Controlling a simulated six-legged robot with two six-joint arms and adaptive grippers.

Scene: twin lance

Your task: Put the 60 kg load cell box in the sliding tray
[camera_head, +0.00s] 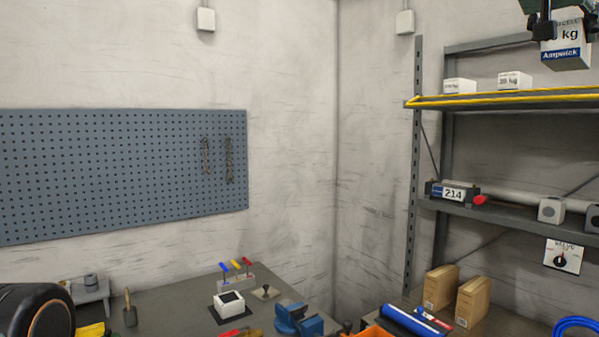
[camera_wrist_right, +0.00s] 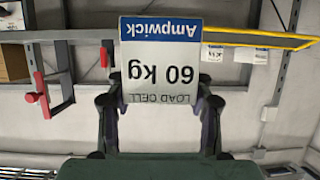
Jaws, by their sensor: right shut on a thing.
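The 60 kg load cell box (camera_head: 566,47) is white with a blue Ampwick band, at the top right of the head view. My right gripper (camera_head: 562,27) is shut on it and holds it in the air. In the right wrist view the box (camera_wrist_right: 160,62) sits between the two fingers of the right gripper (camera_wrist_right: 160,100), its "60 kg" print upside down. I cannot make out which thing is the sliding tray; a yellow-edged shelf level (camera_head: 500,99) lies below and left of the box in the head view. My left gripper is not in view.
Two smaller white boxes (camera_head: 460,86) (camera_head: 515,81) stand on the yellow-edged level. The shelf below holds a device marked 214 (camera_head: 453,194). The bench holds cardboard boxes (camera_head: 473,302), a blue vise (camera_head: 297,320) and tools. A metal upright (camera_head: 416,150) borders the rack's left side.

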